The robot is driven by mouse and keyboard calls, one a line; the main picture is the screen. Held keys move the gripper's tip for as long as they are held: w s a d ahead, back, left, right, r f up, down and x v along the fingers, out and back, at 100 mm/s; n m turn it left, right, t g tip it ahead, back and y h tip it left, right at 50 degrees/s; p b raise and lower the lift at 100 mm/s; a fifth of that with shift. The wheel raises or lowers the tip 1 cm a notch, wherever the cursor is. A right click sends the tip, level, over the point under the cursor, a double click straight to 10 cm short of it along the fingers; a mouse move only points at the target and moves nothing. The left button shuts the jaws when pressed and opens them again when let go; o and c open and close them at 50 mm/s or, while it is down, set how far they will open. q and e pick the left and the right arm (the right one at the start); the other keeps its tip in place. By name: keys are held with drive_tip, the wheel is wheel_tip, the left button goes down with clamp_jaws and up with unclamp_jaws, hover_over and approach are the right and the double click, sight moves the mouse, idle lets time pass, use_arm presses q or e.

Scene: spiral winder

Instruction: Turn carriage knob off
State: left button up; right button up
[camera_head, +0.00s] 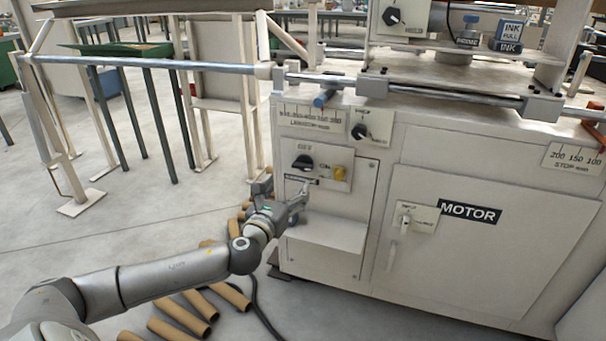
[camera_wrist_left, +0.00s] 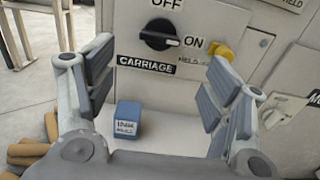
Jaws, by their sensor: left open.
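The carriage knob (camera_wrist_left: 158,35) is a black rotary knob on the white machine panel, below an OFF label and above a CARRIAGE label (camera_wrist_left: 145,65). Its white mark points right, toward ON. It also shows in the head view (camera_head: 302,162). A yellow button (camera_wrist_left: 222,50) sits just right of ON. My left gripper (camera_head: 285,190) is in front of the panel, a little below the knob. In the left wrist view its two fingers are spread wide and empty, one on each side of the knob, not touching it. My right gripper is not in view.
A small blue box (camera_wrist_left: 127,118) stands on the machine's ledge below the panel. Cardboard tubes (camera_head: 190,305) lie on the floor beneath my left arm. A motor door (camera_head: 480,255) with its own switch is to the right. Another black knob (camera_head: 360,131) is above.

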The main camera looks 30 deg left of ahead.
sight(301, 168)
use_arm(q)
drive_tip(key=b+x, duration=0.2)
drive_tip(key=x, duration=0.5)
drive_tip(key=shift+w+f, duration=0.1)
drive_tip(key=shift+w, duration=0.25)
drive_tip(key=shift+b+x, duration=0.3)
drive_tip(key=shift+x, duration=0.6)
drive_tip(key=shift+c, duration=0.6)
drive_tip(key=c, duration=0.9)
